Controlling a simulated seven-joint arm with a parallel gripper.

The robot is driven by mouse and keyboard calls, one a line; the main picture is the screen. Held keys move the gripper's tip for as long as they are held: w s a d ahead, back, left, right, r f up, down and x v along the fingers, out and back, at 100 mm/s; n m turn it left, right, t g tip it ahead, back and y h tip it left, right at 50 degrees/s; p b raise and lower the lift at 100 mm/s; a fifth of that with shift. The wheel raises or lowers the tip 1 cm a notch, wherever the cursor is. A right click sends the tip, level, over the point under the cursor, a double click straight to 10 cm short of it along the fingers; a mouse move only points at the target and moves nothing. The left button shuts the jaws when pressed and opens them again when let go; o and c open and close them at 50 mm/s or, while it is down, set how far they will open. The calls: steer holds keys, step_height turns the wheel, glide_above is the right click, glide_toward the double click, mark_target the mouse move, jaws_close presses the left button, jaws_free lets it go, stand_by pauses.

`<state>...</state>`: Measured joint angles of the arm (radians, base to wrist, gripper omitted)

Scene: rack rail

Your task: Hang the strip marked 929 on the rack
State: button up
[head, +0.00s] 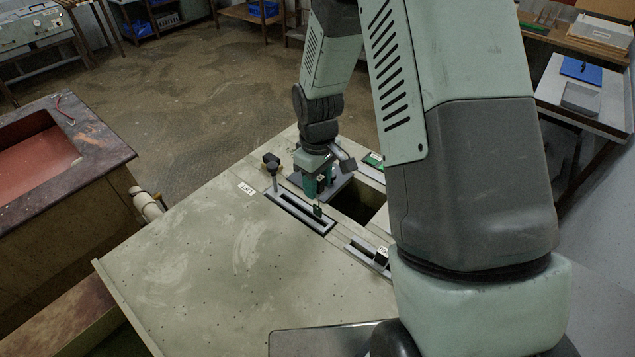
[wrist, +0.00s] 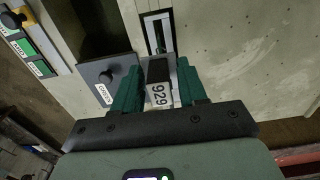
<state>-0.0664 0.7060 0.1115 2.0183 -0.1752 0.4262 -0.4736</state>
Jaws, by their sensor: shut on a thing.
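The strip marked 929 (wrist: 161,93) shows in the wrist view as a dark block with a white label, between the two green fingers of my gripper (wrist: 160,88). My gripper (head: 318,188) is shut on it above the worktop in the head view, where the strip is largely hidden by the fingers. A dark-framed slot with a pale rail (head: 300,212) lies just in front of my gripper in the head view. In the wrist view that framed slot (wrist: 157,30) lies just beyond the strip. I cannot tell whether the strip touches it.
A dark square opening (head: 357,203) is right of my gripper. A grey plate with a black knob (wrist: 106,77) lies left of the fingers in the wrist view. A second slot (head: 368,254) holds a dark piece. A black knob on a post (head: 271,162) stands nearby. The left worktop is clear.

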steer(key=r, duration=0.1)
glide_above(362, 241)
steer(key=s, duration=0.2)
steer(key=shift+a+f, duration=0.35)
steer(key=shift+f, duration=0.1)
steer(key=shift+f, duration=5.6)
steer(key=o, duration=1)
steer(key=shift+s+r, duration=0.1)
steer(key=shift+r, duration=3.4)
